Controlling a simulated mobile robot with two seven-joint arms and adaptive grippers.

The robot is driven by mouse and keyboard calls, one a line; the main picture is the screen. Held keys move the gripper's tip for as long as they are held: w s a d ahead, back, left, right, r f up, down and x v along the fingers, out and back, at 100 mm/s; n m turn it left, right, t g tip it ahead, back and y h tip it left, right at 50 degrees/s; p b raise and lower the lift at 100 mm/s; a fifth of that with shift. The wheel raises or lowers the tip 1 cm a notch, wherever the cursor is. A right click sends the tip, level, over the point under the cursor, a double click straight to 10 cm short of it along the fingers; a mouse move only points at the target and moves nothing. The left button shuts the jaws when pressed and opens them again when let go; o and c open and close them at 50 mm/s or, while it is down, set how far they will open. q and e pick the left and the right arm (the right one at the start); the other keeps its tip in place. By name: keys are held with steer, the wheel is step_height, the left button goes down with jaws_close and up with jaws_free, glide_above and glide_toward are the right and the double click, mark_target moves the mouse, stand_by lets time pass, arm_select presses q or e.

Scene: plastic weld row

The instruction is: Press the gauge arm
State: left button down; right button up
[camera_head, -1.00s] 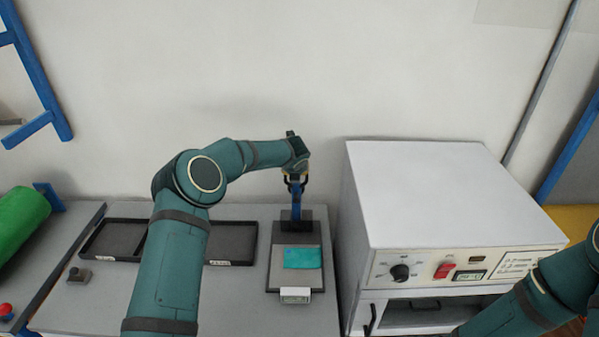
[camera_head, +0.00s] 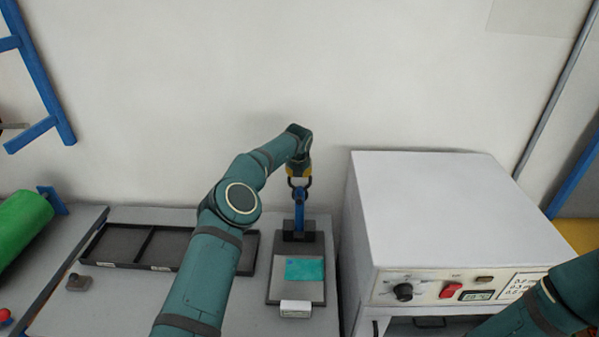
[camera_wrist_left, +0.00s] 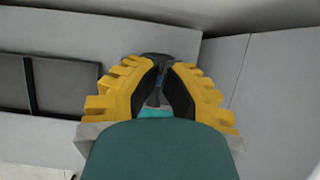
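The thickness gauge has a flat dark base (camera_head: 287,262) with a teal sheet (camera_head: 304,269) on it and a small white display (camera_head: 295,308) in front. Its blue gauge arm (camera_head: 299,213) stands upright at the back, on a black block. My left gripper (camera_head: 299,188) points down right over the top of this arm, fingertips drawn together; contact is not certain. In the left wrist view the yellow fingers (camera_wrist_left: 158,78) converge, with a little blue and teal showing between and beyond them. My right gripper is outside the view; only its arm shows at lower right.
A large white oven-like cabinet (camera_head: 440,205) with a knob and red switch stands close to the gauge's right. A black divided tray (camera_head: 120,267) lies left, partly behind my left arm. A green roll (camera_head: 20,225) is at far left.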

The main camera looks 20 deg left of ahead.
arm_select(q)
steer(key=shift+r, duration=0.25)
stand_by(0.4)
steer(key=shift+r, duration=0.3)
steer(key=v, duration=1.1)
steer(key=shift+s, duration=0.15)
steer(key=shift+f, duration=0.1)
